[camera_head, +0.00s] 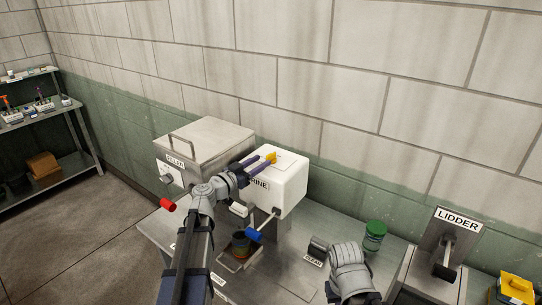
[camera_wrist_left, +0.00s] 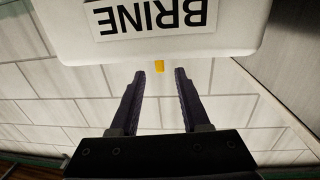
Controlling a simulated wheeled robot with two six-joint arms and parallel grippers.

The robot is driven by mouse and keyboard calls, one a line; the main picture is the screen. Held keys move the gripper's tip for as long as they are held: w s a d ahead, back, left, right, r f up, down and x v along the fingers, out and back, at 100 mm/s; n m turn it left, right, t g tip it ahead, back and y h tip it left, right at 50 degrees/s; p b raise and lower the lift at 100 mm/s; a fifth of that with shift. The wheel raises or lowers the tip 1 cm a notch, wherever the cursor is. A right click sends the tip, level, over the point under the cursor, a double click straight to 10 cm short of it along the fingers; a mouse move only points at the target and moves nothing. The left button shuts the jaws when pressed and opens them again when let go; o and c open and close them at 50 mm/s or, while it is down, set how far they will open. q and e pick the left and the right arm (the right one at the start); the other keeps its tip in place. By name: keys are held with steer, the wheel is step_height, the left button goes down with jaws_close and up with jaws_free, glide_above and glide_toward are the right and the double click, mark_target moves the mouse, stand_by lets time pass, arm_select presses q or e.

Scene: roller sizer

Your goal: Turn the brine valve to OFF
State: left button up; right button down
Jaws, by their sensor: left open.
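The white BRINE box (camera_head: 283,187) stands on the steel bench, and its label also shows upside down in the left wrist view (camera_wrist_left: 150,17). A lever with a blue grip (camera_head: 253,234) sticks out from its front and points down to the left. A small yellow piece (camera_head: 271,157) shows at the box's top; in the left wrist view the yellow piece (camera_wrist_left: 159,66) lies between and beyond the fingertips. My left gripper (camera_head: 262,161) is open at the upper left part of the box, its dark purple fingers apart (camera_wrist_left: 160,73). The arm hides part of the box and label.
The steel FILLER box (camera_head: 205,140) with a red-gripped lever (camera_head: 168,204) stands left of the BRINE box. A dark jar (camera_head: 241,244) sits below. A green-lidded jar (camera_head: 375,232) and the LIDDER (camera_head: 457,219) are to the right. My right arm shows at the lower edge.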

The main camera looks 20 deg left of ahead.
mark_target(267, 157)
arm_select(q)
steer(key=x, duration=0.6)
jaws_close()
stand_by(0.3)
